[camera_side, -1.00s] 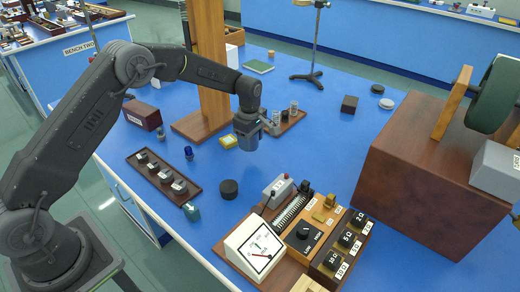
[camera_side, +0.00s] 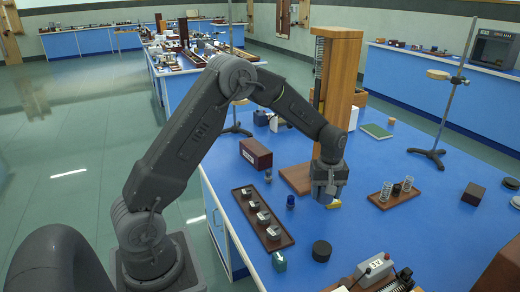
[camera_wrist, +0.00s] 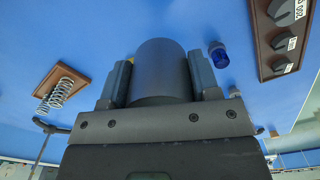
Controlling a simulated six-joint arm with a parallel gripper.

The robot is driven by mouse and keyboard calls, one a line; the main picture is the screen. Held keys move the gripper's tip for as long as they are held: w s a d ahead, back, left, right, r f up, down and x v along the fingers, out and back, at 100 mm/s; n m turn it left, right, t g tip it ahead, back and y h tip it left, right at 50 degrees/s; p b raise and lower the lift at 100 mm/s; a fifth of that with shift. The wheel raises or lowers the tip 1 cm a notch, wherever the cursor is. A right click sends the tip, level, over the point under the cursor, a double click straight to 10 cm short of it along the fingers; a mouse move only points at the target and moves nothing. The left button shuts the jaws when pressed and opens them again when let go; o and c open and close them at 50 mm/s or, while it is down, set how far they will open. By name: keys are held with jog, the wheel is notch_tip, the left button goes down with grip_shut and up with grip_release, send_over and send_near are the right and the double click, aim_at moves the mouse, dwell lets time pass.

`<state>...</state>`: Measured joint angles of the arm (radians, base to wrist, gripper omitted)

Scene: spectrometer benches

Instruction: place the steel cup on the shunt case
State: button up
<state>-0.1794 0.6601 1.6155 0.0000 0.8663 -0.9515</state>
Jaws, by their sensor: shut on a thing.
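My gripper (camera_wrist: 160,85) is shut on the steel cup (camera_wrist: 162,70), a plain grey cylinder between its two fingers in the wrist view. In the side view my gripper (camera_side: 326,190) hangs over the blue bench, in front of the wooden column, and the cup is hard to tell from the fingers. A dark red-brown case (camera_side: 256,153) stands left of the gripper, towards the bench's left edge. A small dark box (camera_side: 473,194) stands far right. I cannot tell for sure which one is the shunt case.
A tray of grey knobbed blocks (camera_side: 262,219) lies left of the gripper. A spring board (camera_side: 394,196) and tall wooden column (camera_side: 335,90) stand near.

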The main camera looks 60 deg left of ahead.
jog(key=s+a+m, duration=0.3)
jog(key=s+m, duration=0.4)
jog(key=m, duration=0.2)
jog(key=a+r+n, duration=0.3)
jog(key=a+n, duration=0.1)
jog(key=a, duration=0.6)
jog(key=a+r+n, duration=0.2)
jog(key=a+n, duration=0.2)
jog(key=a, duration=0.5)
jog(key=s+a+r+n, duration=0.2)
jog(key=s+a+n, duration=0.25)
jog(key=a, duration=0.55)
jog(key=s+a+r+n, duration=0.1)
jog(key=s+a+n, duration=0.35)
jog(key=a, duration=0.45)
send_over(252, 152)
jog(key=shift+m, duration=0.4)
notch_tip(252, 152, down, 6)
jog(key=shift+a+f, duration=0.1)
jog(key=shift+a, duration=0.05)
jog(key=shift+w+f, duration=0.1)
jog(key=shift+f, duration=1.95)
